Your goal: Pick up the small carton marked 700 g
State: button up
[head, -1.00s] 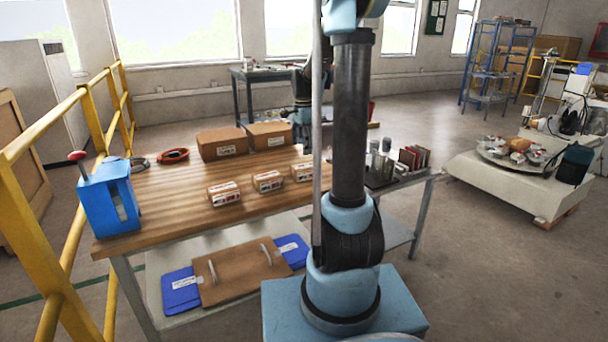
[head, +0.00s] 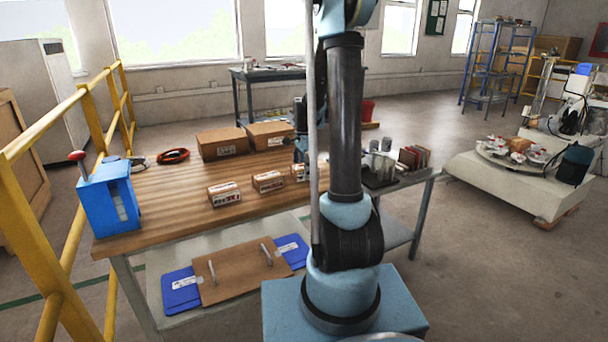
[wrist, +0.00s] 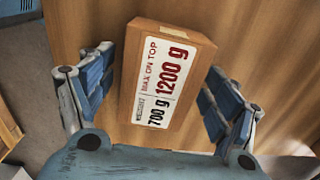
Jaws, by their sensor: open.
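In the wrist view a small brown carton (wrist: 140,112) lies between the two blue-padded fingers of my gripper (wrist: 158,72). Its white label reads "700 g" and "1200 g", with "MAX ON TOP". The fingers are spread, one on each side, with gaps to the carton. In the head view my gripper (head: 301,152) is over the rightmost of three small cartons (head: 297,174), partly hidden behind my arm. The other two small cartons, the left one (head: 224,193) and the middle one (head: 268,181), stand to its left; their markings are too small to read.
The cartons stand on a wooden workbench (head: 165,205). Two larger boxes, left (head: 222,143) and right (head: 270,135), stand behind them. A blue device (head: 108,196) is at the left end. Metal cylinders (head: 380,165) and upright coloured tiles (head: 412,157) are at the right.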

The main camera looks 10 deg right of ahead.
jog(key=shift+f, duration=0.1)
jog(key=c, duration=1.7)
jog(key=shift+c, duration=0.2)
